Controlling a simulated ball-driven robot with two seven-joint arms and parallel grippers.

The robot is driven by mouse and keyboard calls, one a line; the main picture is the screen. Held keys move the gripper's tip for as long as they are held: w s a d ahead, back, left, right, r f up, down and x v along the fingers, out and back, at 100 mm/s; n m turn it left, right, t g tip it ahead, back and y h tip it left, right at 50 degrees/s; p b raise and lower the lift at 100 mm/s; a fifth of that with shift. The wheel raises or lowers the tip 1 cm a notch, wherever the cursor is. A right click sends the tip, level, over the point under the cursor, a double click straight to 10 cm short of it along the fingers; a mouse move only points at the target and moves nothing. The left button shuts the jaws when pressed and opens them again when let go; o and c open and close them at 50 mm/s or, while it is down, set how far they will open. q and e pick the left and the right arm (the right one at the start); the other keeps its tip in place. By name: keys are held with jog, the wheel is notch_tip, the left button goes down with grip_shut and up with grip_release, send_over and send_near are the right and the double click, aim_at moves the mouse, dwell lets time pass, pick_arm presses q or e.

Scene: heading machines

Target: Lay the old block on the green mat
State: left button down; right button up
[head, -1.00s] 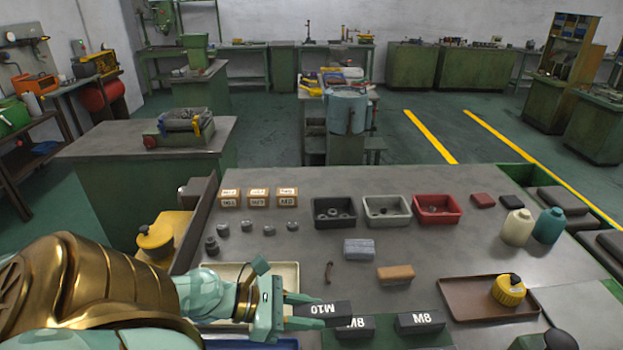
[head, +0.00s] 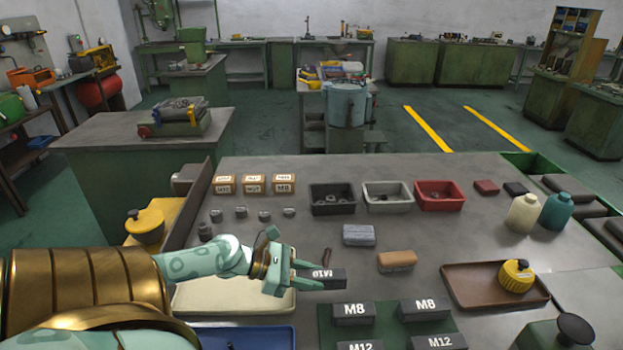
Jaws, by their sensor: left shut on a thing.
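My left gripper (head: 292,278) is shut on a dark grey block marked M10 (head: 322,279), whose label looks turned over. It holds the block behind the green mat (head: 386,324), towards its back left corner. On the mat sit a left M8 block (head: 353,313) and a right M8 block (head: 424,308). In front of them are a left M12 block (head: 360,346) and a right M12 block (head: 438,342), cut by the picture edge. No block is labelled old. My right gripper is not in view.
A cream tray (head: 225,300) lies under my left arm, with a blue tray (head: 245,337) before it. A grey brick (head: 359,235) and an orange-brown brick (head: 397,261) lie behind the mat.

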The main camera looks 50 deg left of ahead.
pick_arm(q)
jog(key=shift+w+a+f+b, duration=0.15)
jog(key=shift+f+b, duration=0.4)
jog(key=shift+f, duration=1.1)
jog(key=shift+f, duration=0.15)
jog(key=c, duration=1)
grip_release()
jog(key=shift+c, duration=0.2)
